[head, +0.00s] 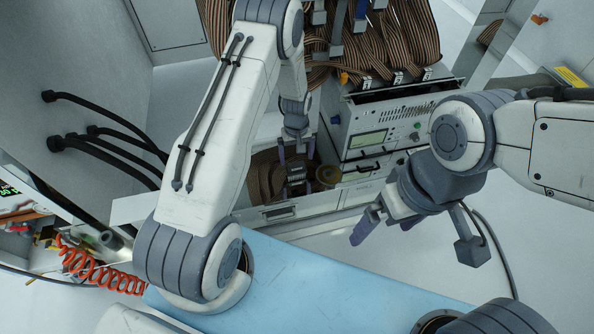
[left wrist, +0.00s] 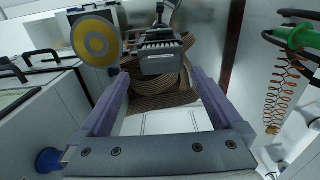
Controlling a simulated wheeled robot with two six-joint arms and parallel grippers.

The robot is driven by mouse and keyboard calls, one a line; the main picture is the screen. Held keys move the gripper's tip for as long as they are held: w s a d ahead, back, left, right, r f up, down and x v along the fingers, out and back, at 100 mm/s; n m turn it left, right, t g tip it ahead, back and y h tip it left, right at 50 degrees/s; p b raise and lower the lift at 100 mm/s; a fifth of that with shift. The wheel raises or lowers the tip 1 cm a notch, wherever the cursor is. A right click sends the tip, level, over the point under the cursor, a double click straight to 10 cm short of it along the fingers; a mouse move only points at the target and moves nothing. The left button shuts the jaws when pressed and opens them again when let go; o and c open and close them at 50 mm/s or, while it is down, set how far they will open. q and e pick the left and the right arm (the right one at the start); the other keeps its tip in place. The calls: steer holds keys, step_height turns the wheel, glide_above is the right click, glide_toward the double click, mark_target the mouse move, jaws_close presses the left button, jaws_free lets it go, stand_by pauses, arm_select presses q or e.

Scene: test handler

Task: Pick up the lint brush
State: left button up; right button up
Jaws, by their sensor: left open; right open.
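A grey block with a ribbed face and a thin dark handle, which looks like the lint brush (left wrist: 160,52), shows in the left wrist view beyond my left fingertips. In the head view the lint brush (head: 296,174) is small, in the open bay below the ribbon cables. My left gripper (head: 297,156) reaches down to it, jaws apart; in the left wrist view its purple fingers (left wrist: 160,78) frame the space just in front of the brush. I cannot tell whether they touch it. My right gripper (head: 388,224) is open and empty above the floor at right.
A yellow and grey roll (left wrist: 95,41) stands close beside the brush. Coiled brown ribbon cable (left wrist: 155,92) lies behind it. An instrument box (head: 378,135) borders the bay on the right. A blue surface (head: 320,285) lies in front, mostly bare.

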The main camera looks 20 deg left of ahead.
mark_target(296, 164)
arm_select(q)
steer(key=f+b, duration=0.1)
steer(key=f, duration=0.2)
steer(key=f+b, duration=0.1)
steer(key=shift+s+f+b, duration=0.25)
steer(key=shift+f+b, duration=0.05)
steer(key=shift+f, duration=0.1)
steer(key=shift+r, duration=0.1)
steer(key=c, duration=1.1)
